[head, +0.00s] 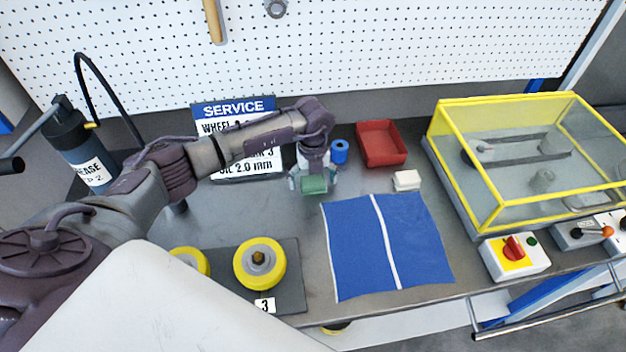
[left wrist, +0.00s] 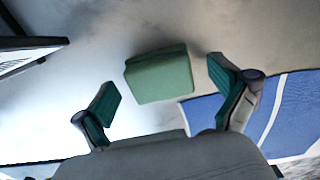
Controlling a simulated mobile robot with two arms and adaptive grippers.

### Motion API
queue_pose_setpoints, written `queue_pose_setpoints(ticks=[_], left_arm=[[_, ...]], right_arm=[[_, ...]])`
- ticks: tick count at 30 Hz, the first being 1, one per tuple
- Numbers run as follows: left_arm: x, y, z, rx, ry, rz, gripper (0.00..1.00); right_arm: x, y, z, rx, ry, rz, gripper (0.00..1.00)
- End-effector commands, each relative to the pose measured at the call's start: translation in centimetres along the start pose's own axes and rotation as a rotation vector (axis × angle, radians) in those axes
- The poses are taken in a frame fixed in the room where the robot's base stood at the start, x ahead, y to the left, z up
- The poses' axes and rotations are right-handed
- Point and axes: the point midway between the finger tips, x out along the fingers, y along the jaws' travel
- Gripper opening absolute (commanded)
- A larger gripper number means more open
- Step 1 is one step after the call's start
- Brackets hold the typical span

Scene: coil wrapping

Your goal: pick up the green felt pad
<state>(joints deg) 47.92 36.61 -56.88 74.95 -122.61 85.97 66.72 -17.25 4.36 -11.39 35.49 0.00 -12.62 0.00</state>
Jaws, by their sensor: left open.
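The green felt pad (head: 314,185) lies on the grey workbench, left of the blue cloth. In the left wrist view the green pad (left wrist: 160,74) sits just beyond and between the fingertips, with a gap on both sides. My left gripper (head: 313,181) is open above the pad, pointing down at it. In the left wrist view its two teal-padded fingers (left wrist: 170,95) are spread apart and hold nothing. My right gripper is not in view.
A blue cloth with a white stripe (head: 355,245) lies to the right. A white block (head: 407,180), blue roll (head: 340,151) and red tray (head: 381,142) stand nearby. A service sign (head: 240,172) is behind my arm. Yellow wheels (head: 243,268) sit in front; a yellow-framed case (head: 500,212) is right.

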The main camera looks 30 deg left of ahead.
Motion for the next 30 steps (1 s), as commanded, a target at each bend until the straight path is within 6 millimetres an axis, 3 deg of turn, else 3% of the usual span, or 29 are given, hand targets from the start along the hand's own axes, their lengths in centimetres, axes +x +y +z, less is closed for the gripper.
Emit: queue_pose_setpoints(ticks=[6,17,30], left_arm=[[0.1,0.0,0.0,0.0,-0.001,0.0,0.98],[0.1,0.0,0.0,0.0,-0.001,-0.001,0.38],[-0.9,-0.1,0.1,-0.001,-0.003,-0.002,0.36]], right_arm=[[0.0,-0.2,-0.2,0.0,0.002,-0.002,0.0],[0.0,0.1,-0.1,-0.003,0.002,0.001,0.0],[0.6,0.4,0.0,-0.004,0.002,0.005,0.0]])
